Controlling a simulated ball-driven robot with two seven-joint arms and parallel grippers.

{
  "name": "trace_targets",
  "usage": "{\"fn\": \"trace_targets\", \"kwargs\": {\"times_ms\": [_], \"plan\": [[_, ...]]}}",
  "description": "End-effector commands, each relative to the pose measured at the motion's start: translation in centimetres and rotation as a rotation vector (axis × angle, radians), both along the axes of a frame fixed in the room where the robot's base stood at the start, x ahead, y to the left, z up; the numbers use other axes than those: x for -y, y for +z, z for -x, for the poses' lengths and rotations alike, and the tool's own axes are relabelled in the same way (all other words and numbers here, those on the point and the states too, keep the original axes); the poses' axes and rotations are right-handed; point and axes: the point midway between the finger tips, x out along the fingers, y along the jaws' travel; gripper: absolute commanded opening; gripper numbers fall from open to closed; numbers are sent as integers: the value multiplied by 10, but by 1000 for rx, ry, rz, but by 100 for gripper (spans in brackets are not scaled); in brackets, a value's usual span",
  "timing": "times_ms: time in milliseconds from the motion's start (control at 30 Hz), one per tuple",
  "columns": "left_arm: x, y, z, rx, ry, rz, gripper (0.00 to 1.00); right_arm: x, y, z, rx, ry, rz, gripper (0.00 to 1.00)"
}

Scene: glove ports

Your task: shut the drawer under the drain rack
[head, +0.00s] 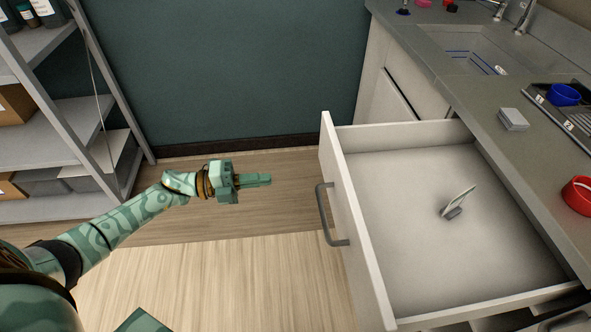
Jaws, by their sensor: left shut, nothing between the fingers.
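The drawer (336,165) under the counter is pulled well out, its white front facing left with a grey bar handle (325,213) on it. Inside the drawer lies a small grey and pale green item (457,204), perhaps a brush. My left gripper (268,180) is shut and empty, to the left of the drawer front, its fingers pointing right with a gap to the handle. My right gripper is not in view.
The counter (481,124) holds a sink (470,46), a grey block (513,119), a blue bowl (565,95) and a red ring-like container (578,195). A grey shelf unit (95,120) with boxes stands at left. The wooden floor between shelf and drawer is clear.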

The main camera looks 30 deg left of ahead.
Motion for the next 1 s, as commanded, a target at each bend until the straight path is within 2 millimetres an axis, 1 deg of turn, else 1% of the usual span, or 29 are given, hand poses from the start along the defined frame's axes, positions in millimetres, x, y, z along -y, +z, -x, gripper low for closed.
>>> {"fn": "trace_targets", "kwargs": {"times_ms": [200,400,600,800,1000], "plan": [[33,-1,-22,1,1,4,0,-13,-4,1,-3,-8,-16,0],[69,-2,-47,-2,2,5,0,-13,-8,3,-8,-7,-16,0],[96,-2,-65,-4,4,5,0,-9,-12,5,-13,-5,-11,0],[108,-2,-74,-6,4,4,0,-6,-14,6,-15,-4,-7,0],[110,-1,-75,-6,5,3,0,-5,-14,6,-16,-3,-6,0]]}}
